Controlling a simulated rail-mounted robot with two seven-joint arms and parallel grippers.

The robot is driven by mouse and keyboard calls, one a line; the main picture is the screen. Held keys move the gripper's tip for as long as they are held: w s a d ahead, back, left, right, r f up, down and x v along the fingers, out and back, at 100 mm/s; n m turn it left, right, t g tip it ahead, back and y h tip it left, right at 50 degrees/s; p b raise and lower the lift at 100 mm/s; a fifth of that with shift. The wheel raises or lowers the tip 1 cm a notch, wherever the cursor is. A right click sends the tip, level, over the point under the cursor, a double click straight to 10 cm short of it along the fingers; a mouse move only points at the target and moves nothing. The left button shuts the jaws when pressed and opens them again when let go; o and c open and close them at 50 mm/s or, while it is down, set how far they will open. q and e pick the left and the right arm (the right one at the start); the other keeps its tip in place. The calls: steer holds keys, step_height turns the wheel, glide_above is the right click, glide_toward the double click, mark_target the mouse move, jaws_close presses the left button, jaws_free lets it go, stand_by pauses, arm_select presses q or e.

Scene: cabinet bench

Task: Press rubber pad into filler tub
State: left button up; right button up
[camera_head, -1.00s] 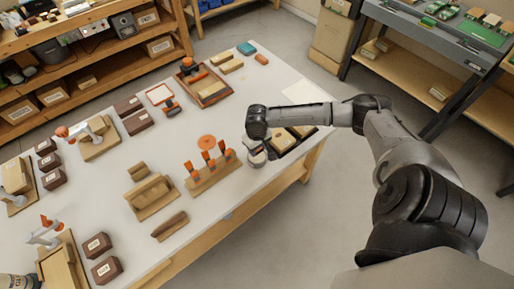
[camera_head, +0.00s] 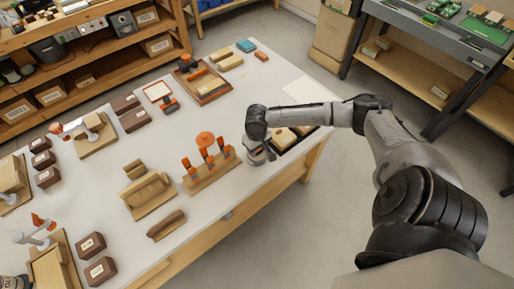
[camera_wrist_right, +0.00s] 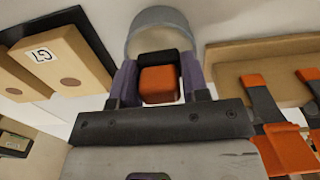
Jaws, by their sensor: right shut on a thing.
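My right gripper (camera_head: 258,146) is at the right edge of the white table; its fingers are mostly hidden under the wrist in the head view. In the right wrist view my right gripper (camera_wrist_right: 158,78) is shut on a small orange-and-black block (camera_wrist_right: 158,84), which looks like the rubber pad. A grey round rim (camera_wrist_right: 160,17), apparently the filler tub, curves around the far side of the block. In the head view part of the tub (camera_head: 257,158) shows just below the wrist. I cannot tell whether the block touches the tub's inside. My left gripper is not in view.
A wooden rack (camera_head: 196,187) of orange-handled tools stands close left of the gripper. A dark tray of wooden blocks (camera_wrist_right: 70,55) lies close on the other side. Wooden jigs and brown boxes (camera_head: 100,270) fill the left. The table's front edge is near.

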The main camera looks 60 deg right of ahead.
steer(key=shift+f, duration=0.3)
stand_by(0.5)
steer(key=shift+f, duration=0.15)
stand_by(0.7)
stand_by(0.7)
steer(key=shift+p, duration=0.4)
steer(key=shift+f, duration=0.15)
stand_by(0.9)
steer(key=shift+s, duration=0.1)
stand_by(0.4)
steer(key=shift+p, duration=0.4)
